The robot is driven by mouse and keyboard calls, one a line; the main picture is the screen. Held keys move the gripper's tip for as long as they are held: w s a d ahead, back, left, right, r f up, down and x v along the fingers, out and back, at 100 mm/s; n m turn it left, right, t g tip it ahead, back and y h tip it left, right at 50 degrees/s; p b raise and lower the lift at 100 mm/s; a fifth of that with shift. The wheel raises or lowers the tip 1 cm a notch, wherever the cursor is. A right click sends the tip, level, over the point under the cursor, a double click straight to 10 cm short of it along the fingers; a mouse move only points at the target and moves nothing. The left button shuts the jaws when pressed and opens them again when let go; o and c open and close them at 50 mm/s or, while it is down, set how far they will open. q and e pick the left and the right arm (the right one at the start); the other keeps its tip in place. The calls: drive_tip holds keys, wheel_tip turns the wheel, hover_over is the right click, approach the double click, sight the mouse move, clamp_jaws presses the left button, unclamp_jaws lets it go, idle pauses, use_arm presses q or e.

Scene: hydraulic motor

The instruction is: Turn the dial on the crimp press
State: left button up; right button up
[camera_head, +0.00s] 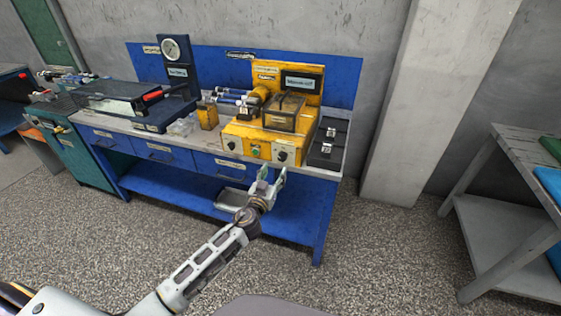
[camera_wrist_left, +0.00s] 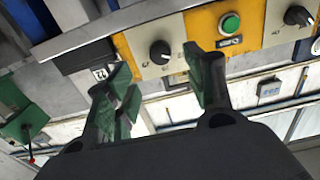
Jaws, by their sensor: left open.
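The yellow crimp press (camera_head: 243,131) stands on the blue workbench. Its front panel has two black dials, the left dial (camera_head: 231,145) and the right dial (camera_head: 282,157), with a green button (camera_head: 255,152) between them. My left gripper (camera_head: 273,172) is open and empty in front of and just below the right dial. In the left wrist view a black dial (camera_wrist_left: 160,53) lies beyond the gap between my open fingers (camera_wrist_left: 157,68), apparently not touched. The green button (camera_wrist_left: 229,24) and another dial (camera_wrist_left: 298,15) show to its right. My right gripper is not in view.
A blue gauge unit (camera_head: 176,70) and a small yellow holder (camera_head: 207,116) stand to the left. The bench (camera_head: 215,165) has drawers and a lower shelf. The floor in front is clear.

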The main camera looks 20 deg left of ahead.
sight(282, 159)
use_arm(q)
drive_tip(key=shift+w, duration=2.25)
drive_tip(key=shift+w+d, duration=0.1)
drive_tip(key=shift+w, duration=1.7)
drive_tip(key=c, duration=1)
